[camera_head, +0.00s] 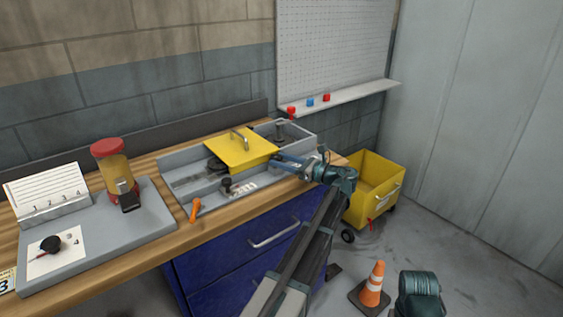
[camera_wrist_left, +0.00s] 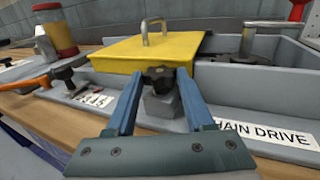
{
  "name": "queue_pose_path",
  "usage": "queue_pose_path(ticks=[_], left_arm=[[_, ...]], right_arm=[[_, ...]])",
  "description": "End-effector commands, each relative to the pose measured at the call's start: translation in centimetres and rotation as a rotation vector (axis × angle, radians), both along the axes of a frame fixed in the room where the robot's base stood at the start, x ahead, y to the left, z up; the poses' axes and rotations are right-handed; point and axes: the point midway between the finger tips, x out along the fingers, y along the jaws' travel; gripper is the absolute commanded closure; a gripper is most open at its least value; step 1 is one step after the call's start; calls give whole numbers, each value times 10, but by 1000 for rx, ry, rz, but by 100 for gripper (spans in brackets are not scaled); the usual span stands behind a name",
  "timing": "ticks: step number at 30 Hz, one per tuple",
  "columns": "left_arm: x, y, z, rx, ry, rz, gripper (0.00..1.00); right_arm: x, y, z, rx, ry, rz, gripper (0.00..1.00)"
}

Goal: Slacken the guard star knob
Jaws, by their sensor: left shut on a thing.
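The black star knob (camera_wrist_left: 158,80) sits on a grey block (camera_wrist_left: 160,103) at the front edge of the yellow guard (camera_wrist_left: 150,50). In the left wrist view, my left gripper (camera_wrist_left: 158,76) has one finger on each side of the knob and is shut on it. In the head view, my left gripper (camera_head: 277,160) reaches in at the right front of the yellow guard (camera_head: 238,150); the knob itself is hard to make out there. The guard lies flat over the grey chain drive housing, with a metal handle on top. My right gripper is not in view.
A red-lidded jar (camera_head: 113,165) is on the left grey board. A yellow cart (camera_head: 375,185) and an orange cone (camera_head: 373,284) stand right of the bench.

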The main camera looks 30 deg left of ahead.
Motion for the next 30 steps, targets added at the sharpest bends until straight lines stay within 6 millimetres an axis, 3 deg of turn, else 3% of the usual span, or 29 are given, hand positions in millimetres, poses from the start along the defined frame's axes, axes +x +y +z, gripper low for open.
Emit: queue_pose_path(ticks=[17, 18, 23, 30], left_arm=[[1, 0, 0, -1, 0, 36, 100], [1, 0, 0, -1, 0, 36, 45], [1, 0, 0, 0, 0, 35, 17], [1, 0, 0, 0, 0, 35, 17]], right_arm=[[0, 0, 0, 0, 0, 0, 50], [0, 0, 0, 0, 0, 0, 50], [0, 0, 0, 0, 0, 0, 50], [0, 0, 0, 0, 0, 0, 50]])
